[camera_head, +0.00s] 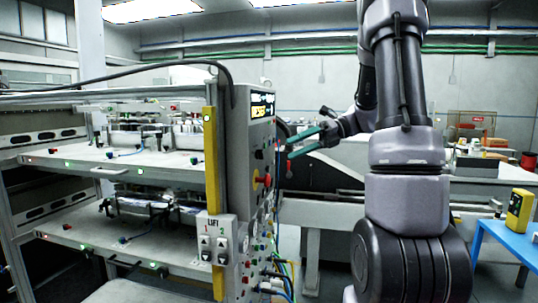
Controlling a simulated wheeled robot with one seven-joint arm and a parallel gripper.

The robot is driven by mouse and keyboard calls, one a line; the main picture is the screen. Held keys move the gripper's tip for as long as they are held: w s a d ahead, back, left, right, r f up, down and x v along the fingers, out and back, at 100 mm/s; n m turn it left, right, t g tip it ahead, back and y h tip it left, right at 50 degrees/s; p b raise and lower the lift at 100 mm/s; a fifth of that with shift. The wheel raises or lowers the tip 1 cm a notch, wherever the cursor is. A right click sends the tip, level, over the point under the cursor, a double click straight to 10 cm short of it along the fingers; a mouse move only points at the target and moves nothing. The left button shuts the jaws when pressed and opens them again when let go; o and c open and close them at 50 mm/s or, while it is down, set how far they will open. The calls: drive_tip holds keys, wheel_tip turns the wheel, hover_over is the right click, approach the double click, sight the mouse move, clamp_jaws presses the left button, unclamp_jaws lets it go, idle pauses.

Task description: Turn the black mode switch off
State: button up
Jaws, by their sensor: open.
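The grey control panel (242,140) stands left of centre in the head view, seen at a steep angle. It has a lit yellow display (262,105) at the top and a red and yellow rotary switch (262,180) lower down. A small dark knob (258,154) sits between them; I cannot tell for sure whether it is the black mode switch, or its position. My gripper (290,148) has green fingers spread apart, with nothing between them. It is just right of the panel, pointing left towards its face, and appears apart from it.
Metal racks (140,165) with trays fill the left side. A LIFT button box (214,240) hangs on the yellow post (211,150). Cables (280,275) hang below the panel. A blue table (515,240) with a yellow device (519,210) stands at right.

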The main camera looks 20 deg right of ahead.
sight(259, 154)
drive_tip(key=w+d+f+m+t+y, duration=0.1)
drive_tip(key=w+d+m+t+y, duration=0.1)
drive_tip(key=w+d+m, duration=0.25)
drive_tip(key=shift+m, duration=0.25)
drive_tip(key=x, duration=1.1)
drive_tip(key=shift+s+a, duration=0.15)
drive_tip(key=shift+a, duration=0.05)
clamp_jaws()
